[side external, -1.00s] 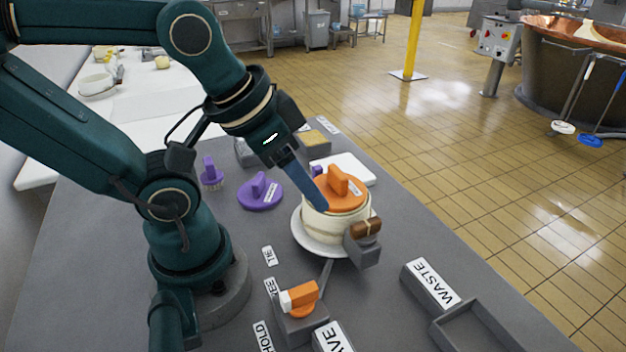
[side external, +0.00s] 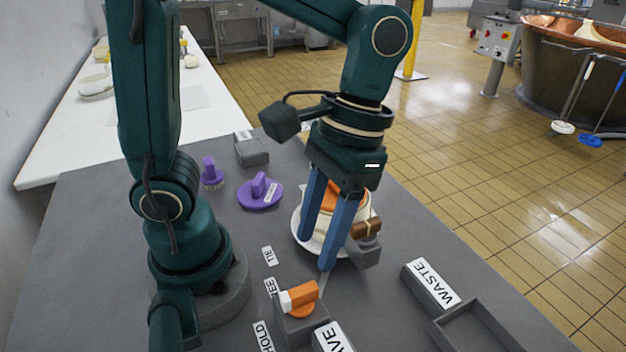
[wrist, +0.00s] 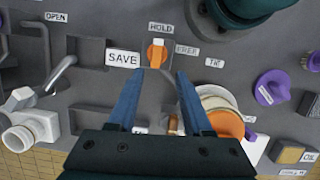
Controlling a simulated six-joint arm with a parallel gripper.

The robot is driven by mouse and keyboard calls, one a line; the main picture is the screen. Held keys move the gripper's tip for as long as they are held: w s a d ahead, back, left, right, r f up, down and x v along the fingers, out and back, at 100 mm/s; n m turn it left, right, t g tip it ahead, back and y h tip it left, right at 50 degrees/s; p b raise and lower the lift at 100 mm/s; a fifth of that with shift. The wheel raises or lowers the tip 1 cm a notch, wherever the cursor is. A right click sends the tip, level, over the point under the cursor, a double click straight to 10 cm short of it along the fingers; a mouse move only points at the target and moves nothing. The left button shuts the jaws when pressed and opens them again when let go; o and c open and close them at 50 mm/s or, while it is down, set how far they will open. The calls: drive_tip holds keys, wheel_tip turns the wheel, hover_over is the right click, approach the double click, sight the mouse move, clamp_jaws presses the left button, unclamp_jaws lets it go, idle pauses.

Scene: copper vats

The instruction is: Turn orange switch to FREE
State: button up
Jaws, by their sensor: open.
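The orange switch (side external: 300,297) sits on a grey block and has a white tip; it also shows in the wrist view (wrist: 158,54). In the wrist view the white tip points at the HOLD label (wrist: 160,28). The FREE label (wrist: 187,49) lies to the right of the switch, and the TIE label (wrist: 214,62) is further right. My gripper (side external: 317,256) is open and empty, its blue fingers pointing down, behind and above the switch in the side view. In the wrist view its fingertips (wrist: 160,74) spread to either side below the switch, apart from it.
A cream pot with an orange lid (wrist: 228,124) stands on a white plate close beside my fingers. A purple knob (side external: 260,196) lies behind it. The SAVE block (side external: 334,338) is next to the switch. The WASTE block (side external: 430,284) and a grey tray stand to the right.

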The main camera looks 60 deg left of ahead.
sight(300, 291)
drive_tip(key=shift+s+d+f+m+g+y, duration=0.15)
drive_tip(key=shift+d+f+g, duration=0.2)
drive_tip(key=shift+f, duration=0.2)
drive_tip(key=shift+s+d+f+m+g+y, duration=0.2)
drive_tip(key=shift+f+g, duration=0.15)
drive_tip(key=shift+f, duration=0.15)
drive_tip(key=shift+x, duration=2.5)
drive_tip(key=shift+w, duration=0.1)
clamp_jaws()
